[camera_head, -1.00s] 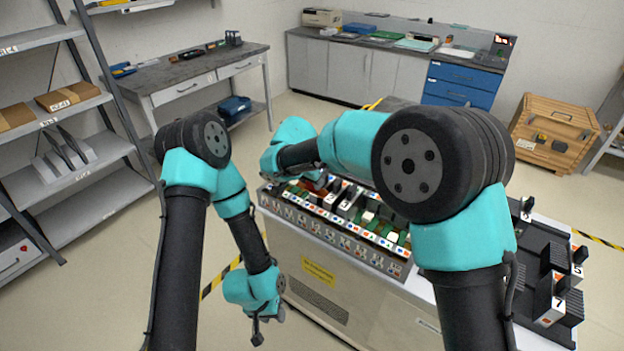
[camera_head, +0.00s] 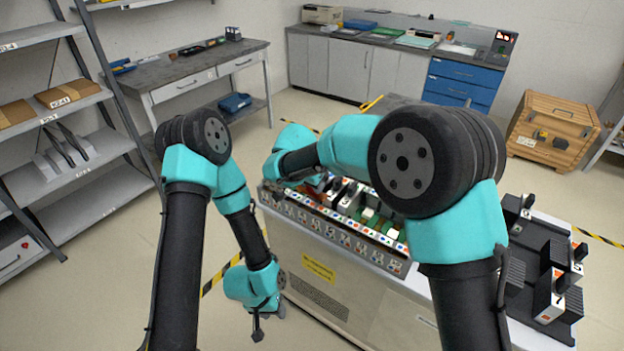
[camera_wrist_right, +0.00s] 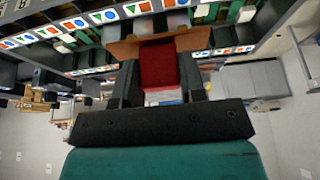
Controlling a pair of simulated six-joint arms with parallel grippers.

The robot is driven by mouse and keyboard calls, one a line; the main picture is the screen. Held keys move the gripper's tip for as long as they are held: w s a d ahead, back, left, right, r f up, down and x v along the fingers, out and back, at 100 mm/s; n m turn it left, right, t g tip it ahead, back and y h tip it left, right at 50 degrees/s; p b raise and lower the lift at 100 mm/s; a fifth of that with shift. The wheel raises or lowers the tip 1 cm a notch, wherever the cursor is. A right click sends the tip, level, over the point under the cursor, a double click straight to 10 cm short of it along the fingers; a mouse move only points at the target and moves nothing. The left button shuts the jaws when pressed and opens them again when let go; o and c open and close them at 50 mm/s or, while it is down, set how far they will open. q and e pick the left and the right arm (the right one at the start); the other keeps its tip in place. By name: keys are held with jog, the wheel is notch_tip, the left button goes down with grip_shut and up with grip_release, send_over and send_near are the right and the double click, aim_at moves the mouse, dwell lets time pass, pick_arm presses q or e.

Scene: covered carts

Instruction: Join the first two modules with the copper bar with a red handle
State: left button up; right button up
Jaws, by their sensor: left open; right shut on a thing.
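The copper bar (camera_wrist_right: 192,43) shows in the right wrist view as an orange-brown strip with bent ends. Its red handle (camera_wrist_right: 158,65) sits between the fingers of my right gripper (camera_wrist_right: 160,88), which is shut on it. The bar is at the row of modules (camera_head: 372,221) on the cart; whether it touches them I cannot tell. In the head view my right wrist is over the left end of the row and hides most of the first modules. My left gripper (camera_head: 257,328) hangs open and empty, low in front of the cart.
The cart (camera_head: 315,285) stands in front of me. A black rack (camera_head: 535,250) with dark finned modules is on its right. A wooden crate (camera_head: 553,133), a workbench (camera_head: 190,68) and shelves (camera_head: 75,105) stand farther off.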

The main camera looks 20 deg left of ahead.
jog(key=shift+f, duration=3.55)
jog(key=shift+f, duration=0.15)
jog(key=o, duration=1)
jog(key=shift+o, duration=0.2)
jog(key=v, duration=1.7)
jog(key=shift+s, duration=0.1)
